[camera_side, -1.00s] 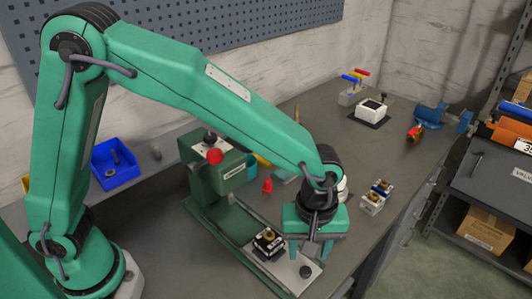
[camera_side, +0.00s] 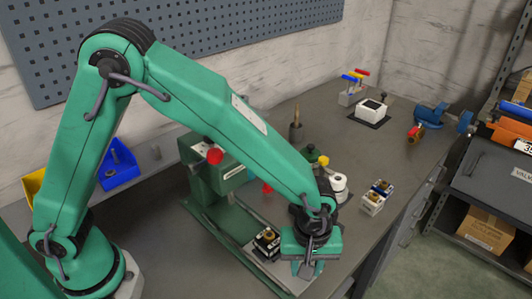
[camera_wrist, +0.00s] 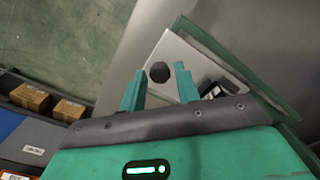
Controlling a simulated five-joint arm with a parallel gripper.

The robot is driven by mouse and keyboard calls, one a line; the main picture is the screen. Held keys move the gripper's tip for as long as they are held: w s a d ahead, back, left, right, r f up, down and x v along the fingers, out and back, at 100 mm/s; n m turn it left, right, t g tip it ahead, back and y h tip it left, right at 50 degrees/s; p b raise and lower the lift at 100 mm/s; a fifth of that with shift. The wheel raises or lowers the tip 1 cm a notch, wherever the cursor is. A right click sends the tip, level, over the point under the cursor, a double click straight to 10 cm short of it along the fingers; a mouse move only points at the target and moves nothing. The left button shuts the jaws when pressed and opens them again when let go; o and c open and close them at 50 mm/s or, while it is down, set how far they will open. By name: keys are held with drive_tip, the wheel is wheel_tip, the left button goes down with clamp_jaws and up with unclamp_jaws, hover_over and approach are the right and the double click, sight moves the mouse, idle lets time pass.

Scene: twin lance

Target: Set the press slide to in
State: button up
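The press (camera_side: 205,180) is a green machine with a red ball (camera_side: 215,156). Its slide is a pale plate (camera_wrist: 185,48) on a green base (camera_side: 222,238), pulled out toward the front of the bench. A dark round knob (camera_wrist: 158,74) stands on the plate; in the side view my gripper hides it. A black block with a brassy part (camera_side: 267,241) sits on the slide, partly behind my gripper in the wrist view. My gripper (camera_side: 306,270) is low over the slide's front end. Its fingers (camera_wrist: 160,68) are open, with the knob between their tips in view; contact cannot be told.
White blocks with brassy tops (camera_side: 377,196) stand to the right of the slide. White rolls (camera_side: 339,184) and a pot with a yellow top (camera_side: 323,162) stand behind my gripper. A blue bin (camera_side: 118,165) is at left.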

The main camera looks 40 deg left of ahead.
clamp_jaws()
drive_tip(key=a, duration=1.3)
drive_tip(key=shift+a, duration=0.25)
drive_tip(key=shift+o, duration=2)
unclamp_jaws()
drive_tip(key=shift+r, duration=0.15)
wheel_tip(320, 180, up, 8)
drive_tip(key=shift+f, duration=0.2)
